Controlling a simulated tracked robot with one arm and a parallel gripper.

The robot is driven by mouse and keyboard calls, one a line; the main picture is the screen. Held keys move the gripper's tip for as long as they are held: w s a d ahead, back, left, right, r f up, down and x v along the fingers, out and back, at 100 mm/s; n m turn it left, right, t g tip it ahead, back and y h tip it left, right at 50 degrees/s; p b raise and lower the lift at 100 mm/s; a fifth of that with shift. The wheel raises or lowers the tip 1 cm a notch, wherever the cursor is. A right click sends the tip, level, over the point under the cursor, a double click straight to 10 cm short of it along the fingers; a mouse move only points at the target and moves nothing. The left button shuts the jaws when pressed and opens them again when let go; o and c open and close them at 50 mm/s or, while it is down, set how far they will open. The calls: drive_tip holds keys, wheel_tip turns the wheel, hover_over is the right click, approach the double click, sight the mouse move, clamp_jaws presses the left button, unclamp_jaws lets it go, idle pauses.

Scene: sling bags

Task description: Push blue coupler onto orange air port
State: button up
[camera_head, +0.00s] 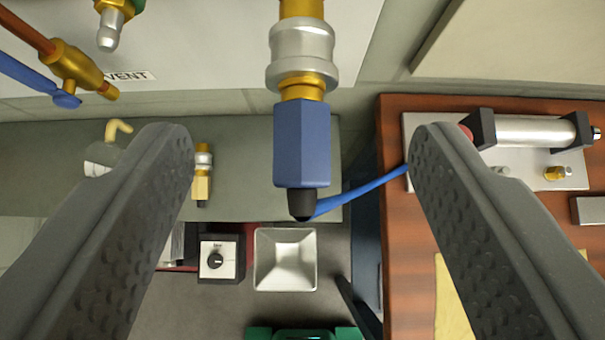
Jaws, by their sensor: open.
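The blue coupler (302,143) is upright in the middle of the head camera view. It has a blue body, a black lower tip and a silver collar with brass parts above. A blue hose runs from near its tip to the right. My gripper (300,145) is open, with one dark ribbed finger on each side of the coupler and clear gaps in the picture. I cannot tell whether the coupler is between the fingers in depth. No port is clearly orange; a brass fitting (557,173) sits by a silver cylinder (520,131) at right.
A wooden bench (393,230) is at right. A smaller brass fitting (202,165) hangs left of the coupler. A brass valve with a blue handle (75,68) is at upper left. A square metal tray (286,260) and a dial box (217,260) are below.

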drive_tip(key=shift+v, duration=2.4)
drive_tip(key=s+r+t+b, duration=0.2)
drive_tip(key=s+r, duration=0.6)
drive_tip(key=r, duration=0.5)
drive_tip(key=s+r+t+b, duration=0.3)
drive_tip(key=s+r, duration=0.6)
drive_tip(key=r, duration=0.4)
drive_tip(key=shift+s+r+t, duration=0.2)
drive_tip(key=shift+r+t, duration=0.05)
drive_tip(key=shift+t, duration=0.05)
